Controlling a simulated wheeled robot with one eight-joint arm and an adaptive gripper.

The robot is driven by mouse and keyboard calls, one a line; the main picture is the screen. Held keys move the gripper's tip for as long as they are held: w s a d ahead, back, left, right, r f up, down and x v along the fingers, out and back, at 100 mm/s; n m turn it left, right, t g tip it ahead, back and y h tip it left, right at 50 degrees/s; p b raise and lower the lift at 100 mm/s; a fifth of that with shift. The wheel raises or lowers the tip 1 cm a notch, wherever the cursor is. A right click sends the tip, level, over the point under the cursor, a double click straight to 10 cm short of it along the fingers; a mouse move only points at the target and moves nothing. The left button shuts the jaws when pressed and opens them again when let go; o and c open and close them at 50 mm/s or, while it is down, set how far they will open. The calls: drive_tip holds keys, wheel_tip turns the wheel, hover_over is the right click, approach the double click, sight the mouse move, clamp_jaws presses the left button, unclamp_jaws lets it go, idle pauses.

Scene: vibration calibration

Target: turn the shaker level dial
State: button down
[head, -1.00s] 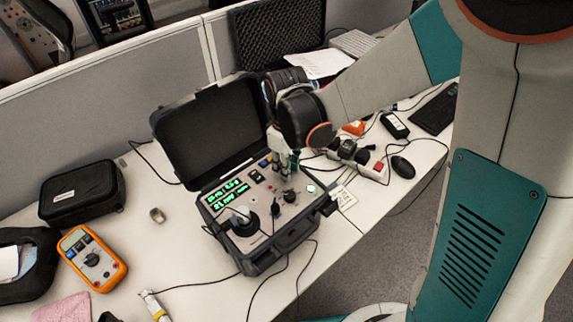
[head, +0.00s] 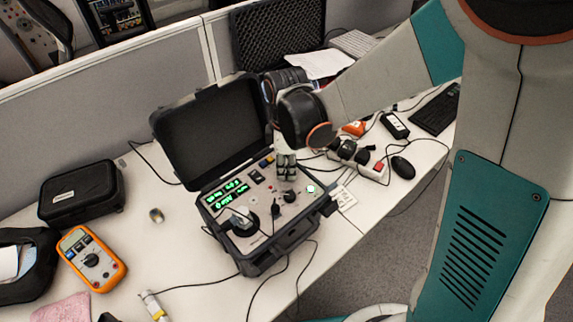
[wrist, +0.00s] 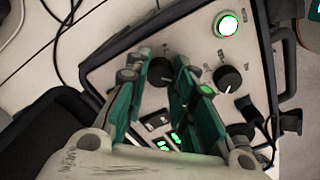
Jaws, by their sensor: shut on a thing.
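The calibration unit is an open black case with a grey panel (head: 262,232) on the white desk. Its panel carries a black dial (head: 290,196) and a second black knob (head: 275,211) in front of it. In the wrist view the dial (wrist: 160,72) sits between my green fingertips, and the other knob (wrist: 228,78) stands clear to the right. My gripper (head: 288,178) reaches down from above and is shut on the dial; the fingers (wrist: 162,62) lie on either side of it. The labels are too small to read.
The raised lid (head: 205,135) stands behind the panel. A green-lit button (wrist: 227,25) and a green display (head: 228,192) share the panel. A black round fitting (head: 245,222) sits front left. A power strip (head: 365,166) and cables lie to the right; an orange multimeter (head: 92,259) lies left.

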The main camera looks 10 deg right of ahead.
sight(287, 169)
idle(0.3)
drive_tip(key=c, duration=1.3)
unclamp_jaws()
drive_tip(key=shift+c, duration=0.2)
drive_tip(key=shift+s+r, duration=0.1)
drive_tip(key=shift+r, duration=3.6)
drive_tip(key=shift+r, duration=0.1)
